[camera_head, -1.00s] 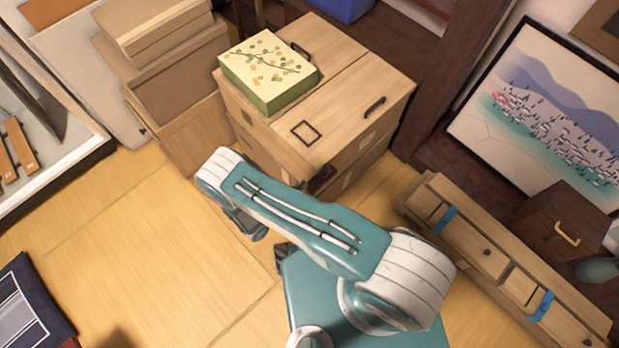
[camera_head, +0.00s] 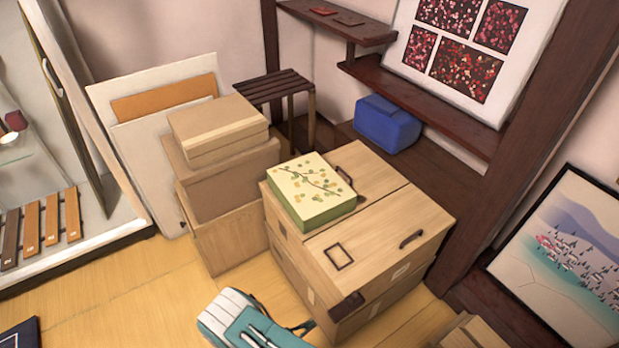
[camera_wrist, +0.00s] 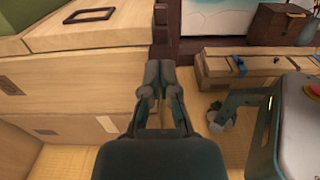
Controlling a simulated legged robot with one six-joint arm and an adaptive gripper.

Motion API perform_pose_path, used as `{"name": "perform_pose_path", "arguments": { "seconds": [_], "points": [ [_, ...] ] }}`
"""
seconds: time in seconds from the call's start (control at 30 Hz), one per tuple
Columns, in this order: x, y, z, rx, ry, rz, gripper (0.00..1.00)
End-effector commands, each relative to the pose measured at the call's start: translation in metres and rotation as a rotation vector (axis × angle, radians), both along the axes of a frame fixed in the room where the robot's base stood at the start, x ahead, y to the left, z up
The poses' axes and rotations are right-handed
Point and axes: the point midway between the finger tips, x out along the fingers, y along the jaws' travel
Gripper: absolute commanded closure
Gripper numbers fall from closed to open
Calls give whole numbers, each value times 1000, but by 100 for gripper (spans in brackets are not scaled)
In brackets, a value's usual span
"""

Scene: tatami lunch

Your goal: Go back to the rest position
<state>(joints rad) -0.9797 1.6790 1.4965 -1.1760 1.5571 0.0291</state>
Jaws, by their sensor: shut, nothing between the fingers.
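My gripper (camera_wrist: 160,75) shows in the wrist view with its two fingers together and nothing between them. It hangs over the gap beside the wooden chest, and touches nothing that I can see. In the head view only the top of my teal and white arm shows at the bottom edge, and the gripper itself cannot be made out. The wooden chest (camera_head: 390,225) stands just beyond the arm, with a green patterned box (camera_head: 312,190) lying on its top at the back left.
Cardboard boxes (camera_head: 215,130) are stacked left of the chest. A blue bin (camera_head: 387,124) and a slatted stool (camera_head: 275,87) stand behind. A framed picture (camera_head: 575,255) leans at right. A low wooden cabinet (camera_wrist: 240,66) shows in the wrist view.

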Motion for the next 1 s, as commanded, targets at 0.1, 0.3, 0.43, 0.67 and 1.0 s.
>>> {"name": "perform_pose_path", "arguments": {
  "seconds": [0.1,0.3,0.43,0.67,1.0],
  "points": [
    [3,2,5,11,-4,-14,100],
    [27,10,54,129,-40,-156,100],
    [43,8,95,232,-70,-276,100],
    [63,-5,168,421,-132,-475,100],
    [72,-37,271,711,-250,-742,100]
  ]
}}
